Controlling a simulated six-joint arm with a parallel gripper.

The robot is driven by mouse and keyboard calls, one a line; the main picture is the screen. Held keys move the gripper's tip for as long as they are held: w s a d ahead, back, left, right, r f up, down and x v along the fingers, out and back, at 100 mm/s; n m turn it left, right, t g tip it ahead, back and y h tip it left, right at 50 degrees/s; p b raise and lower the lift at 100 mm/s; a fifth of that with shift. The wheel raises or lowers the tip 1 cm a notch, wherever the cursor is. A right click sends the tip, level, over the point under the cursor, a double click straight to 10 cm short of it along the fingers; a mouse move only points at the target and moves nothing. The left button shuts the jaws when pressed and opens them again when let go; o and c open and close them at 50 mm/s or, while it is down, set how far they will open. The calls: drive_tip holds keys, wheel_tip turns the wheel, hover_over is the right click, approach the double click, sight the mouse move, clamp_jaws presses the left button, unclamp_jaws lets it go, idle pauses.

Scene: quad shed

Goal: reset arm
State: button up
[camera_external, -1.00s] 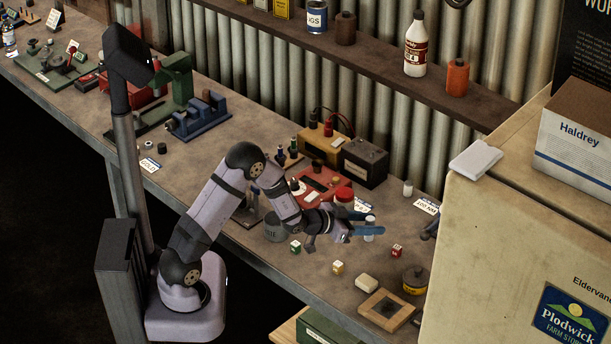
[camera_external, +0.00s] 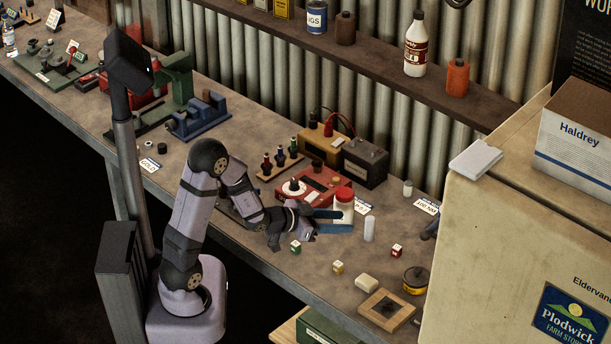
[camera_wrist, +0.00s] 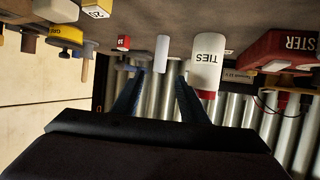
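My gripper (camera_external: 328,222) has blue fingers and reaches out low over the bench, pointing right. In the wrist view the two blue fingers (camera_wrist: 157,95) stand apart with nothing held between them. A small white cylinder (camera_external: 369,229) stands upright on the bench beyond the fingertips. It also shows in the wrist view (camera_wrist: 161,53), ahead of the gap between the fingers. A white jar with a red lid (camera_external: 343,206) stands just behind the fingers. In the wrist view the jar, lettered "TIES" (camera_wrist: 207,62), is beside the right finger.
A tall beige cabinet (camera_external: 480,230) stands at the right.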

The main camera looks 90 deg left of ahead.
drive_tip(key=shift+s+d+r, duration=0.15)
drive_tip(key=shift+s+d, duration=0.05)
drive_tip(key=shift+s, duration=0.15)
idle(0.4)
